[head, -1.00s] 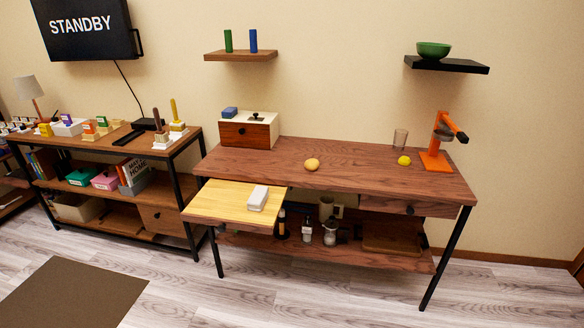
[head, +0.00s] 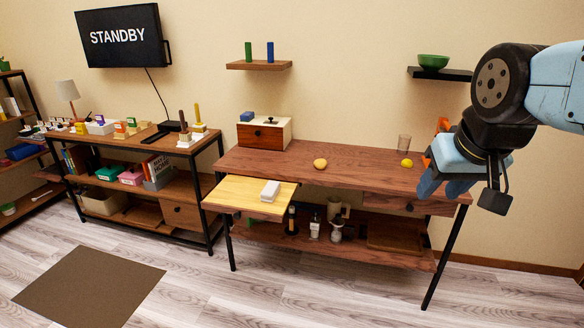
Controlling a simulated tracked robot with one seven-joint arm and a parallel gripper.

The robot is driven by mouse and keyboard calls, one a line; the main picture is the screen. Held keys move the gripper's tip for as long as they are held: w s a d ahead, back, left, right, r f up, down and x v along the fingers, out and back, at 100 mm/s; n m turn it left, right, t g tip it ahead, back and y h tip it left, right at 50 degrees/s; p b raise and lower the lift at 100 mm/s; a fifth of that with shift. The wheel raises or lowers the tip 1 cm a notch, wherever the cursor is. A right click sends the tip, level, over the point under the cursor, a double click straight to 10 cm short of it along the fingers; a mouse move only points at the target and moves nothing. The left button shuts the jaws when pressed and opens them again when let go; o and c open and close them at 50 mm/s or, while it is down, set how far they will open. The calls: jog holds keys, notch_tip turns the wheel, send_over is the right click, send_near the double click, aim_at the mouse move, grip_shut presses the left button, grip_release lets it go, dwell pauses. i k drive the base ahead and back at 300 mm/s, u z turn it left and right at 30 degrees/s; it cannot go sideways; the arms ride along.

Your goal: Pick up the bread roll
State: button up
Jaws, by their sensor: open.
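The bread roll (head: 320,163) is a small tan, rounded lump on the wooden table (head: 262,163), near the middle of its top. My gripper (head: 428,182) is at the right in the head view, in front of the table's right end. Its blue fingers point down and left, and it appears empty. In the picture it is well to the right of the roll and apart from it. It hides much of the orange press (head: 442,125) behind it.
A yellow lemon (head: 406,163) and a clear glass (head: 404,143) stand between the roll and my gripper. A drawer box (head: 262,136) stands at the table's back left. The tabletop around the roll is clear.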

aim_at(320, 163)
jog(key=u, duration=0.2)
jog(key=i, duration=1)
jog(key=z, duration=0.05)
